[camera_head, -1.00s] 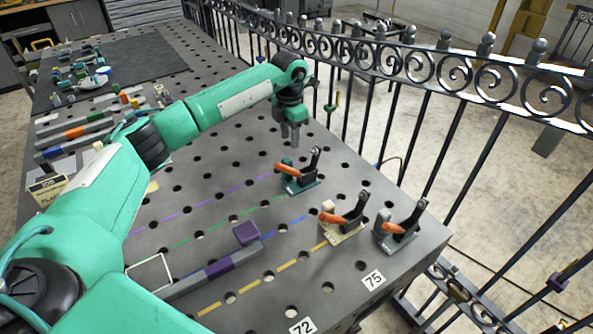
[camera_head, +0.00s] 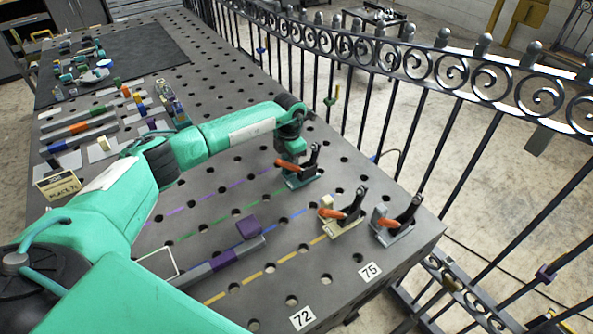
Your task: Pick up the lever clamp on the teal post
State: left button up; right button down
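The lever clamp with the teal base (camera_head: 301,182) stands on the perforated table. It has an orange-tipped handle (camera_head: 287,165) pointing left and a black upright arm (camera_head: 311,160). My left gripper (camera_head: 290,158) points down right at this clamp, level with its handle in the picture. Its fingers are small and overlap the clamp, so I cannot tell whether they touch it or are closed. A cream-based clamp (camera_head: 343,228) and a grey-based clamp (camera_head: 392,236) stand nearer the right edge. My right gripper is not in view.
A black scrollwork fence (camera_head: 425,66) runs along the table's far right side. A purple block (camera_head: 248,227) sits by a grey and purple bar (camera_head: 222,260) in front. Several coloured bars and parts lie at left. Table (camera_head: 330,285) is clear near the labels.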

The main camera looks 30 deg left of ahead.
pick_arm(q)
grip_shut()
jog(key=shift+r, duration=0.1)
jog(key=shift+w, duration=0.1)
